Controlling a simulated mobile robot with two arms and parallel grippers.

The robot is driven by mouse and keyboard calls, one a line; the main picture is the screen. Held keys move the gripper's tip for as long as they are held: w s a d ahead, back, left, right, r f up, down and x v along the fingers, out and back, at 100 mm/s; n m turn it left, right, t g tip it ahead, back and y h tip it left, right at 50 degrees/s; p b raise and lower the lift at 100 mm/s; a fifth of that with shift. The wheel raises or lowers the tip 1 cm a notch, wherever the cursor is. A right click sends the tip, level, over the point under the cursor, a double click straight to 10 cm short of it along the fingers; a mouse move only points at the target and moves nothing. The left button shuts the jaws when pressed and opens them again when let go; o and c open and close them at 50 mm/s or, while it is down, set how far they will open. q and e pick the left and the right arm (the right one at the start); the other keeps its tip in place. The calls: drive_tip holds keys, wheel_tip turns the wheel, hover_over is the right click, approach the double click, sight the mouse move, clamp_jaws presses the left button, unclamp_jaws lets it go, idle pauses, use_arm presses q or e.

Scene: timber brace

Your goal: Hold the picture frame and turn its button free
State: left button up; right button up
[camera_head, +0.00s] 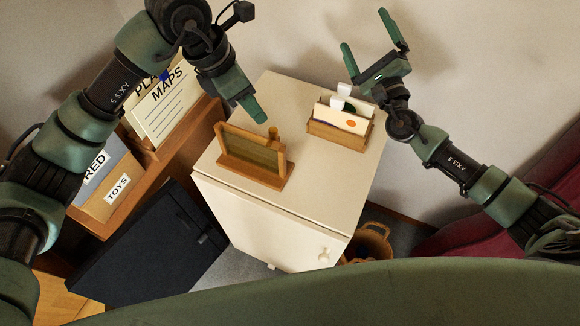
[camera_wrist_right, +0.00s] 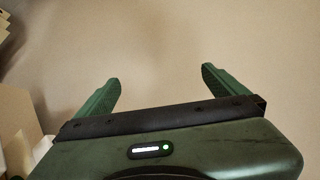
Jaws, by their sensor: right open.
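The wooden picture frame (camera_head: 252,150) stands on a wooden base on top of the white cabinet, its back or panel side showing. A small wooden knob (camera_head: 273,132), which may be the button, shows at its upper right edge. My left gripper (camera_head: 259,115) points down just above and behind the frame, apart from it as far as I can see. Its fingers overlap, so their opening is hidden. My right gripper (camera_head: 364,31) is raised near the wall, open and empty, well away from the frame. Its spread fingers also show in the right wrist view (camera_wrist_right: 160,76).
A wooden holder (camera_head: 337,135) with cards and small items stands on the white cabinet top (camera_head: 290,92). A wooden shelf with labelled folders (camera_head: 97,172) is at left. A dark box (camera_head: 150,250) and a wicker basket (camera_head: 372,243) are below. The cabinet's front right top is clear.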

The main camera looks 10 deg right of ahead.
drive_tip(key=s+a+f+m+g+y, duration=0.1)
drive_tip(key=s+a+f+g+y, duration=0.15)
drive_tip(key=a, duration=0.35)
drive_tip(key=s+a+f+g+y, duration=0.1)
drive_tip(key=a+f+g+y, duration=0.25)
drive_tip(key=a, duration=0.35)
drive_tip(key=m+g+y, duration=0.2)
drive_tip(key=g+y, duration=0.3)
drive_tip(key=g, duration=0.1)
hover_over(286, 169)
drive_tip(key=w+a, duration=0.1)
drive_tip(key=w, duration=0.2)
drive_tip(key=f, duration=0.6)
drive_tip(key=shift+w+a+f, duration=0.1)
drive_tip(key=shift+a+f, duration=0.1)
drive_tip(key=shift+f, duration=0.05)
drive_tip(key=s+f+h, duration=0.1)
drive_tip(key=f, duration=0.2)
drive_tip(key=s+d+f, duration=0.1)
drive_tip(key=f, duration=0.3)
drive_tip(key=s+d+f+g+h, duration=0.1)
drive_tip(key=f, duration=0.2)
drive_tip(key=shift+s+d+f+n+h, duration=0.1)
drive_tip(key=shift+s+f+n+h, duration=0.05)
drive_tip(key=shift+s+n+h, duration=0.15)
drive_tip(key=shift+a+f, duration=0.2)
drive_tip(key=shift+f, duration=0.05)
drive_tip(key=x, duration=0.7)
drive_tip(key=shift+w+f, duration=0.1)
